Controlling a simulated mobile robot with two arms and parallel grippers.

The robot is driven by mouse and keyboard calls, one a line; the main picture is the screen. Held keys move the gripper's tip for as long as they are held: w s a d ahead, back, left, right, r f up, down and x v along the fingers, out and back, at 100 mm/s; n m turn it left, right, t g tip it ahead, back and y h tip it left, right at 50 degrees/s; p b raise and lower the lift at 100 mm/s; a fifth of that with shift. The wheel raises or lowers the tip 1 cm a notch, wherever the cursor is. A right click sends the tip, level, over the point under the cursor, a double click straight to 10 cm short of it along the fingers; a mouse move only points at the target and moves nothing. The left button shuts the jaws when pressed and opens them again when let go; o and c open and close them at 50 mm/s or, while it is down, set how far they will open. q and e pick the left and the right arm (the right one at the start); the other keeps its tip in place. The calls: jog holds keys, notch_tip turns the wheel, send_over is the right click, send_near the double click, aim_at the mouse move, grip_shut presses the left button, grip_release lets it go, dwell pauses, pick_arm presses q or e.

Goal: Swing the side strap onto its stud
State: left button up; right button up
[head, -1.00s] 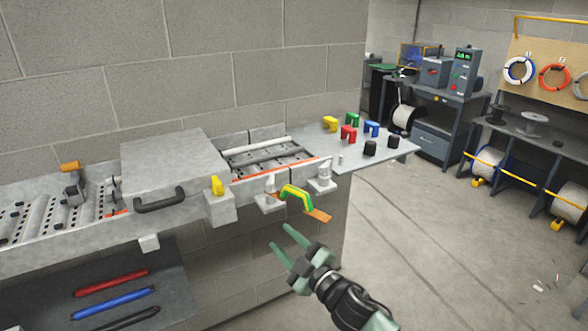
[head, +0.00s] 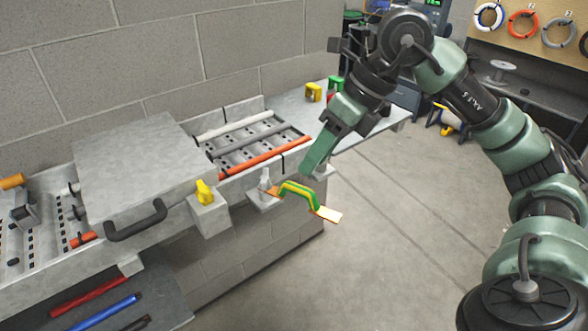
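The side strap (head: 328,214) is an orange band with a green and yellow arched handle (head: 299,190). It sticks out from the front of the bench, and its free end points down and right. A pale bracket with a small upright stud (head: 265,180) stands at the strap's left end. A second pale bracket (head: 325,171) to the right is mostly hidden behind my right gripper. My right gripper (head: 311,168) points down, its fingertip just above and right of the handle in the picture. I cannot tell whether it touches anything or how wide its fingers are. My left gripper is out of view.
A grey lid with a black handle (head: 136,222) and a yellow knob (head: 204,192) lie left of the strap. An open roller bay (head: 252,144) is behind it. Coloured blocks (head: 314,92) stand on the side shelf.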

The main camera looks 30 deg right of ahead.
jog(key=shift+h, duration=0.3)
jog(key=x, duration=0.2)
jog(key=p+x, duration=0.1)
jog(key=x, duration=0.4)
jog(key=shift+s+d+f, duration=0.15)
jog(key=shift+s+d, duration=0.05)
jog(key=shift+d, duration=0.2)
grip_shut()
dwell(0.8)
